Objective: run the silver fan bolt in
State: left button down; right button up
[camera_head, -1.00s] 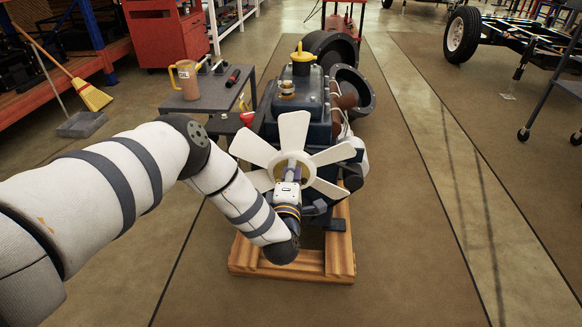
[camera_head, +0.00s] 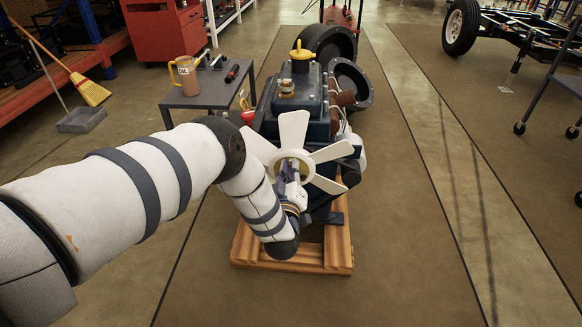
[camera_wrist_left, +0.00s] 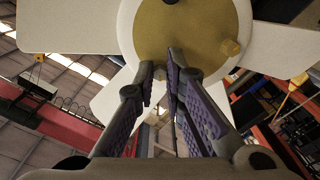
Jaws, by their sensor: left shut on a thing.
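The white fan (camera_head: 293,127) stands on the front of the dark blue engine (camera_head: 311,100). My left gripper (camera_head: 291,172) is at the lower part of the fan hub. In the left wrist view its two purple-padded fingers (camera_wrist_left: 160,68) are shut on a small silver bolt (camera_wrist_left: 160,74) at the hub's lower edge. The fingers partly hide the bolt, so how deep it sits cannot be told. My right gripper is not in view.
The engine rests on a wooden pallet (camera_head: 337,250). A grey cart (camera_head: 208,100) with an orange mug (camera_head: 186,75) stands left of the engine.

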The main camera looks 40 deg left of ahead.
pick_arm(q)
jog(key=m, duration=0.8)
jog(key=m+b, duration=0.1)
jog(key=m, duration=1.5)
jog(key=shift+s+a+f+m+b, duration=0.1)
jog(key=shift+s+a+m+b, duration=0.1)
jog(key=shift+s+m+b, duration=0.15)
jog(key=shift+w+m, duration=0.1)
jog(key=shift+m, duration=0.15)
jog(key=c, duration=1.7)
grip_release()
jog(key=shift+o, duration=0.2)
jog(key=v, duration=1.2)
